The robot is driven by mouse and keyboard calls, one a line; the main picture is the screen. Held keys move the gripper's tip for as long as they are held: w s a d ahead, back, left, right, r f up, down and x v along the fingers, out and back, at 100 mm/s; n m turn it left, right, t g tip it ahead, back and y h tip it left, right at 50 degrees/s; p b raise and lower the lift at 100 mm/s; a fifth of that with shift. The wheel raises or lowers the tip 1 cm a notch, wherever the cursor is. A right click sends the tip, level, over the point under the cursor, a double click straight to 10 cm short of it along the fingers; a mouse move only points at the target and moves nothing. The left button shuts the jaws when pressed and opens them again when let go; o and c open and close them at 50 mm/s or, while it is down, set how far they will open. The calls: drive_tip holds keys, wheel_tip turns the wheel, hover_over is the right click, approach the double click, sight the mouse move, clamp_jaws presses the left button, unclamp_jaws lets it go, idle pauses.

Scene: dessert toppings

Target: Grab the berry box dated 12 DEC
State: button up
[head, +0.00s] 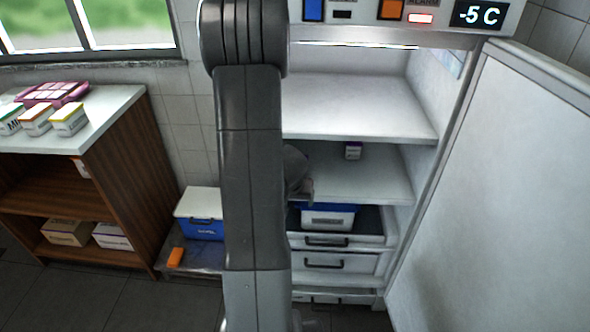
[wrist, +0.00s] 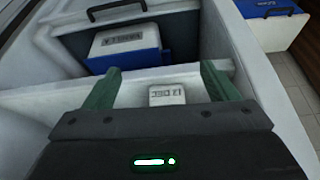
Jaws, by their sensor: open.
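A small white box (head: 353,151) stands on the middle shelf of the open freezer in the head view. In the wrist view the box (wrist: 167,95) shows upside down, with a small dark date that seems to read 12 DEC. My gripper (wrist: 160,72) is open, with one green finger on each side of the box in the picture. I cannot tell whether the fingers reach around it, and no contact shows. In the head view my gripper (head: 306,190) is partly hidden behind my arm, left of and lower than the box in the picture.
A blue and white case (head: 328,217) sits below the shelf (head: 385,175), above the freezer drawers. The freezer door (head: 490,180) stands open at right. Another blue and white cooler (head: 200,215) and an orange object (head: 175,257) are at left, beside a wooden cabinet (head: 130,150) with boxes.

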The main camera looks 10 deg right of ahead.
drive_tip(key=w+p, duration=0.2)
drive_tip(key=w+d+p, duration=0.1)
drive_tip(key=w+p, duration=0.1)
drive_tip(key=w, duration=0.1)
drive_tip(key=w+d+p, duration=0.1)
drive_tip(key=w+p, duration=0.1)
drive_tip(key=w, duration=0.1)
drive_tip(key=shift+d+r, duration=0.2)
drive_tip(key=shift+b+x, duration=0.3)
drive_tip(key=shift+x, duration=0.55)
drive_tip(key=shift+s, duration=0.1)
drive_tip(key=shift+c, duration=0.4)
drive_tip(key=c, duration=1.1)
drive_tip(key=shift+c, duration=0.4)
drive_tip(key=shift+r, duration=0.15)
